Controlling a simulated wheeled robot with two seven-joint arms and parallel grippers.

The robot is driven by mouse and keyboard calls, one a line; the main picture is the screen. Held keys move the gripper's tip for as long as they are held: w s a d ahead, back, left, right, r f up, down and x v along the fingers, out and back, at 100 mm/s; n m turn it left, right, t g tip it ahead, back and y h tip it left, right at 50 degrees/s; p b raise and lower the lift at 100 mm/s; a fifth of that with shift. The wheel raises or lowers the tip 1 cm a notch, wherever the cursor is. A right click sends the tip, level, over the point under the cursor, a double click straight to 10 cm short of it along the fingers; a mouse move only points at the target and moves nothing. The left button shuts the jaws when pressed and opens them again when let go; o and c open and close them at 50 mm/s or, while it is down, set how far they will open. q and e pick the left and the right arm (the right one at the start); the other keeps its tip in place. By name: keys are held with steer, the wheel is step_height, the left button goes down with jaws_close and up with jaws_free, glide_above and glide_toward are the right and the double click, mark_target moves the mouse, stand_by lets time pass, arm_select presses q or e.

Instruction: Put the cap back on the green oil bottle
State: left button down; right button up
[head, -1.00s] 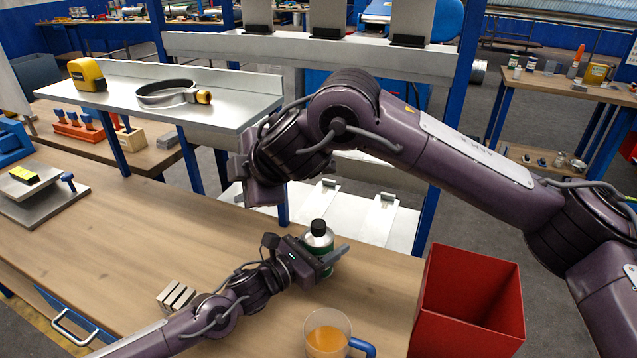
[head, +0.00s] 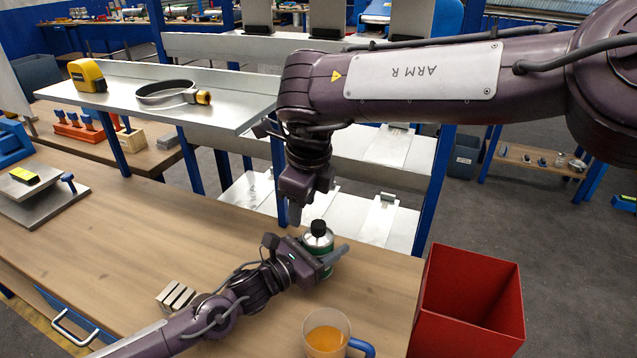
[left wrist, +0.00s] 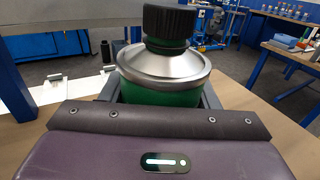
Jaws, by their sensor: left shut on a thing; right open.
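The green oil bottle (head: 322,246) stands upright on the bench, with a silver shoulder and green body. A black cap (head: 318,228) sits on its mouth; in the left wrist view the cap (left wrist: 168,24) sits on top of the silver shoulder (left wrist: 163,66). I cannot tell whether it is screwed tight. My left gripper (head: 328,259) is shut around the bottle's body from the front. My right gripper (head: 308,206) is open and empty, pointing down above and slightly left of the cap, apart from it.
A cup of orange liquid with a blue handle (head: 326,338) stands at the bench front. A red bin (head: 468,300) is to the right. Small metal blocks (head: 176,296) lie left of my left arm. A metal shelf (head: 190,110) is behind.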

mark_target(318, 224)
arm_select(q)
steer(key=shift+w, duration=0.1)
arm_select(e)
steer(key=d+r+n, duration=0.1)
steer(key=w+d+r+n+g+h, duration=0.1)
steer(key=n, duration=0.1)
steer(key=shift+w+d+g, duration=0.1)
steer(key=shift+w+g, duration=0.15)
steer(key=shift+g, duration=0.05)
steer(key=shift+d+r+n, duration=0.25)
steer(key=shift+r+n, duration=0.35)
steer(key=shift+n, duration=0.1)
steer(key=shift+f, duration=4.1)
